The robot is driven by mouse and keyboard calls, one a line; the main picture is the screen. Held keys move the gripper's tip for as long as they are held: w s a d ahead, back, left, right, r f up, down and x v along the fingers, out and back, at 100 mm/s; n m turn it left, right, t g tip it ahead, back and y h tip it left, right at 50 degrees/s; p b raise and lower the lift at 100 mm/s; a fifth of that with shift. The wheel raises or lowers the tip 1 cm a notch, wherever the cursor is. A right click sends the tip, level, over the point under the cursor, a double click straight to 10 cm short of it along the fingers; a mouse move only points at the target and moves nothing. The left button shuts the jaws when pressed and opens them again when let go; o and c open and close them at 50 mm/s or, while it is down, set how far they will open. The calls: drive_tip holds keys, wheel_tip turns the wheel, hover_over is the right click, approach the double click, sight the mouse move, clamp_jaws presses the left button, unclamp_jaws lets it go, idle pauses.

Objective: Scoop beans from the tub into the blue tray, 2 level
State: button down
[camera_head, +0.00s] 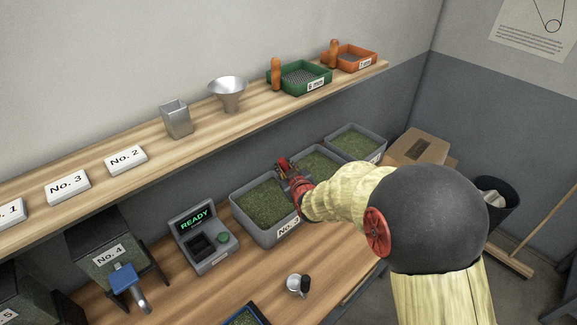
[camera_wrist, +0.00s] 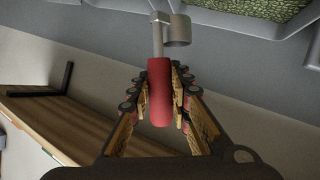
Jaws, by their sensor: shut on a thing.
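My gripper (camera_head: 287,168) is shut on the red handle of a scoop (camera_wrist: 160,88), which has a small grey metal cup (camera_wrist: 178,30) at its end. I cannot tell what the cup holds. In the head view my gripper is above the line between the No. 3 tub (camera_head: 289,229) and the middle tub (camera_head: 335,152), both grey and filled with green beans. Part of a bean-filled tub (camera_wrist: 238,22) shows at the top right of the wrist view. The blue tray (camera_head: 262,314), with green inside, is cut off at the bottom edge of the head view.
A third bean tub (camera_head: 377,157) stands at the far end. A machine reading READY (camera_head: 204,238) stands left of the tubs, and a small metal cup (camera_head: 296,285) in front. The shelf (camera_head: 145,145) above holds a funnel (camera_head: 228,92) and sieve trays. Wood is bare around the cup.

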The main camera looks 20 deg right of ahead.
drive_tip(key=shift+w+a+n, duration=0.2)
drive_tip(key=shift+w+n, duration=0.2)
drive_tip(key=shift+s+r, duration=0.1)
drive_tip(key=shift+s, duration=0.25)
drive_tip(key=shift+w+f, duration=0.2)
drive_tip(key=shift+f, duration=0.25)
drive_tip(key=shift+s+a+f+n+b, duration=0.1)
drive_tip(key=shift+a+f+n+b, duration=0.2)
drive_tip(key=shift+f+b, duration=0.15)
drive_tip(key=shift+a+f+n+h+b, duration=0.75)
drive_tip(key=shift+a+f+b, duration=1.3)
drive_tip(key=shift+f, duration=3.45)
drive_tip(key=shift+s+d+r+m+y, duration=0.1)
drive_tip(key=shift+d+r+m+y, duration=0.1)
drive_tip(key=shift+r+m+y, duration=0.65)
drive_tip(key=shift+s+d+r+m+y, duration=0.15)
drive_tip(key=shift+r+m+y, duration=0.25)
drive_tip(key=shift+r+m, duration=0.75)
